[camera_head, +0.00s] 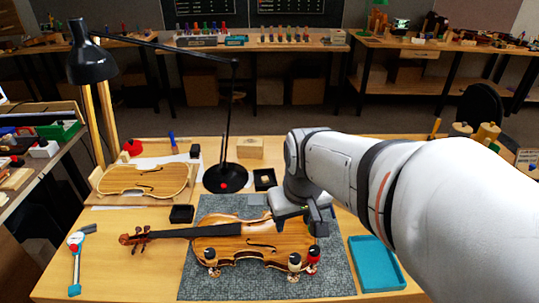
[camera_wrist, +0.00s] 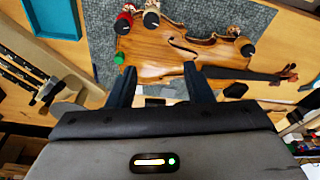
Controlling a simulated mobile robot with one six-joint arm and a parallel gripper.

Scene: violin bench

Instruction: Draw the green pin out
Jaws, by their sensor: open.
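The violin (camera_head: 255,238) lies on its back on a grey mat (camera_head: 200,282), its neck pointing left in the head view. In the wrist view the violin body (camera_wrist: 150,50) is ahead of my fingers. A small green piece, which looks like the green pin (camera_wrist: 119,58), shows at the violin's end edge, just beyond and left of my left fingertip. In the head view my arm and gripper cover that area, and I cannot make the pin out clearly. My gripper (camera_wrist: 159,70) is open and empty, its fingers apart over the violin; contact cannot be told.
A red-topped clamp (camera_head: 313,257) and a black-topped clamp (camera_head: 295,262) stand close by at the violin's edge; another clamp (camera_head: 212,257) is further left. A teal tray (camera_head: 375,262) is at right. A black lamp (camera_head: 226,178) stands behind. The front of the mat is clear.

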